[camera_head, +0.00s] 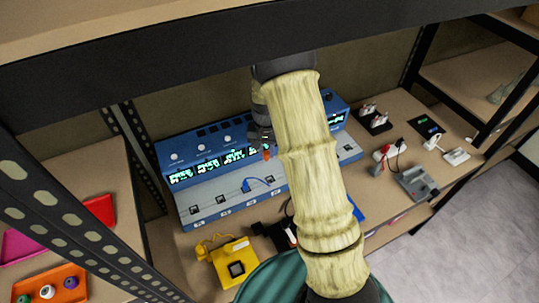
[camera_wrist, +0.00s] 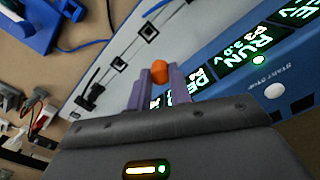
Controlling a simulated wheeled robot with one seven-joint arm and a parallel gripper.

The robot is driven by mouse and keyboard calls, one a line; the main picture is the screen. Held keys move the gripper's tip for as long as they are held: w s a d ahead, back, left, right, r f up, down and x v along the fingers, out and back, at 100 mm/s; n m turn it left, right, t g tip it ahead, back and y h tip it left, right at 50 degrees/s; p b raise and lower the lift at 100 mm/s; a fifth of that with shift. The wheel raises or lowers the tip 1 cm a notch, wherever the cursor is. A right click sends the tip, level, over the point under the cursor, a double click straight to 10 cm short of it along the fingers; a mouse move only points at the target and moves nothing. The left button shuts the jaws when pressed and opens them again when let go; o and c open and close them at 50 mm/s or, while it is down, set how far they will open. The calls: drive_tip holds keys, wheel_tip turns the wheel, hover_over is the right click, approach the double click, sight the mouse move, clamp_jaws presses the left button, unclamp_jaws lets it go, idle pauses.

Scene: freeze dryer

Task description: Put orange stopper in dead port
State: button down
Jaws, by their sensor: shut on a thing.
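My gripper (camera_wrist: 160,90) is shut on the orange stopper (camera_wrist: 159,67), which shows between the two purple fingertips in the wrist view. In the head view the stopper (camera_head: 266,154) is a small orange spot just below my gripper (camera_head: 266,143), in front of the blue machine's lit screens. The machine (camera_head: 216,197) has a pale sloped panel with a row of dark square ports; one port (camera_head: 194,210) shows at the left end. A blue plug with a cable (camera_head: 246,185) is at a middle port. The stopper appears apart from the panel. I cannot tell which port is dead.
A yellow device (camera_head: 232,264) stands before the machine. A grey device (camera_head: 417,183), a red-and-white item (camera_head: 384,152) and a dark rack (camera_head: 374,118) are to the right. Black shelf posts flank the bench. An orange tray (camera_head: 65,280) lies at lower left.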

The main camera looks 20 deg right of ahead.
drive_tip(key=s+m+p, duration=0.1)
drive_tip(key=p, duration=0.3)
drive_tip(key=s+m+p, duration=0.2)
drive_tip(key=p, duration=0.2)
drive_tip(key=shift+d+f, duration=0.1)
drive_tip(key=shift+d, duration=0.1)
drive_tip(key=shift+f, duration=0.1)
drive_tip(key=shift+f+b, duration=2)
drive_tip(key=shift+f, duration=0.85)
drive_tip(key=shift+s+f+b, duration=0.15)
drive_tip(key=shift+f+b, duration=0.75)
drive_tip(key=shift+f, duration=0.3)
idle(0.4)
drive_tip(key=c, duration=1.2)
unclamp_jaws()
